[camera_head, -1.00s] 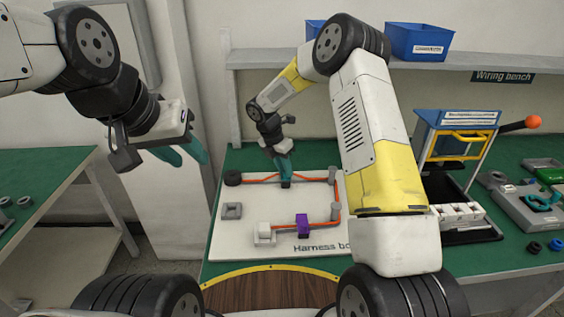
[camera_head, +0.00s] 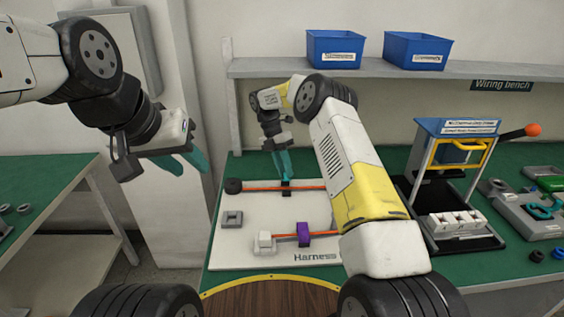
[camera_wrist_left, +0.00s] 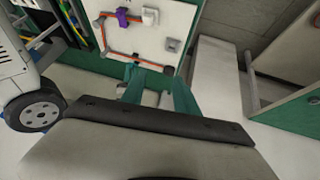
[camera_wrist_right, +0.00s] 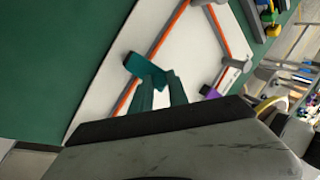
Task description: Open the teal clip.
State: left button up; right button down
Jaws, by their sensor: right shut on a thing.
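The teal clip (camera_wrist_right: 142,66) sits over the orange wire (camera_wrist_right: 178,22) near the white harness board's edge in the right wrist view. In the head view it is a small dark shape (camera_head: 287,188) on the board's far side. My right gripper (camera_head: 284,176) reaches down to it from behind. Its teal fingers (camera_wrist_right: 161,82) are close together and shut on the clip; the exact contact is partly hidden. Whether the clip's top is raised cannot be told. My left gripper (camera_head: 190,165) is open and empty in the air left of the board; its fingers also show in the left wrist view (camera_wrist_left: 160,85).
The harness board (camera_head: 262,213) carries a purple clip (camera_head: 303,233), a white connector (camera_head: 264,241) and a grey block (camera_head: 232,219). My right arm hides its right part. A blue press (camera_head: 457,150) with an orange-tipped lever stands right. Blue bins (camera_head: 335,48) sit on the shelf above.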

aim_at(286, 177)
pick_arm(q)
jog(key=shift+w+f, duration=0.1)
jog(key=c, duration=0.6)
jog(key=w+f+m+y, duration=0.1)
jog(key=w+m, duration=0.1)
jog(key=m, duration=0.1)
jog(key=w+a+f+m+y, duration=0.1)
jog(key=w+f+m, duration=0.1)
jog(key=w+m, duration=0.1)
jog(key=w+f+m+g+y, duration=0.1)
jog(key=w+m, duration=0.1)
jog(key=m, duration=0.1)
jog(key=shift+w+a+f+y, duration=0.3)
grip_shut()
jog(key=w+d+f+m+t+y, duration=0.1)
jog(key=w+d+f+m, duration=1)
jog(key=m, duration=0.5)
jog(key=w+d+f+m+h, duration=0.2)
jog(key=w+d+f+m, duration=0.2)
jog(key=d+f+m, duration=0.6)
jog(key=shift+t, duration=0.4)
jog(key=x, duration=0.5)
jog(key=d+x, duration=0.1)
jog(key=x, duration=0.2)
jog(key=shift+w+d, duration=0.15)
jog(key=shift+w, duration=0.05)
jog(key=r, duration=0.1)
jog(key=w+r, duration=0.1)
jog(key=shift+w+r, duration=0.65)
jog(key=shift+r, duration=0.1)
